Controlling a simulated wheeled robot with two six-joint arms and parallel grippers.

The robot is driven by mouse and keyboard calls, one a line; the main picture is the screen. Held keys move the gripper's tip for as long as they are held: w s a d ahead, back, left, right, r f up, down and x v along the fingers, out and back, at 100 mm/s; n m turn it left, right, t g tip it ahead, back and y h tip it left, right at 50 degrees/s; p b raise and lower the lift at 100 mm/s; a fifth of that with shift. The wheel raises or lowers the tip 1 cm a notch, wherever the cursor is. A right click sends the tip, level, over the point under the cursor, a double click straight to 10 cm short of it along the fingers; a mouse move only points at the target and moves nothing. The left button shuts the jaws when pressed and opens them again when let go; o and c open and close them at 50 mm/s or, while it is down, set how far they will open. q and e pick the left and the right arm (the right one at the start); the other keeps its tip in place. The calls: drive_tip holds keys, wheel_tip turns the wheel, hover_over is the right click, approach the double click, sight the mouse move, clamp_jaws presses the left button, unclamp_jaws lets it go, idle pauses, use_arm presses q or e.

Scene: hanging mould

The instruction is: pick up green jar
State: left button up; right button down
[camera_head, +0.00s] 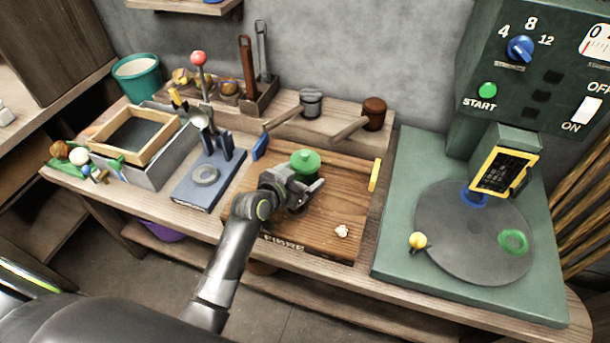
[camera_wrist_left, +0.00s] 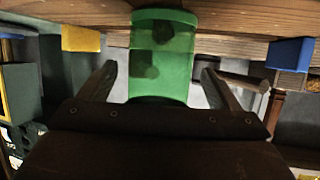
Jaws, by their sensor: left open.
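In the left wrist view the green jar (camera_wrist_left: 160,60) is see-through, with dark patches inside. It lies between the two fingers of my left gripper (camera_wrist_left: 160,88), which are spread apart with a gap on each side. My left gripper is open around or just in front of the jar; whether a finger touches it I cannot tell. My right gripper is not in view.
A small pale lump (camera_head: 342,231) lies on the board. Blue (camera_head: 261,147) and yellow (camera_head: 375,175) blocks stand at its sides. Two handled pots (camera_head: 311,103) (camera_head: 374,114) sit behind. A green machine with a round grey plate (camera_head: 475,232) stands right; a wooden frame (camera_head: 137,137) lies left.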

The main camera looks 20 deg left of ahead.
sight(305, 152)
use_arm(q)
drive_tip(key=shift+x, duration=1.25)
drive_tip(key=c, duration=1.3)
wheel_tip(305, 152, up, 10)
drive_tip(key=shift+r+p, duration=0.1)
drive_tip(key=shift+p, duration=0.55)
drive_tip(key=s+r+p, duration=0.2)
drive_tip(key=p, duration=0.1)
drive_tip(key=s+r+p, duration=0.2)
drive_tip(key=r+p, duration=0.1)
drive_tip(key=s+r+p, duration=0.2)
drive_tip(key=r+p, duration=0.1)
drive_tip(key=shift+a, duration=0.1)
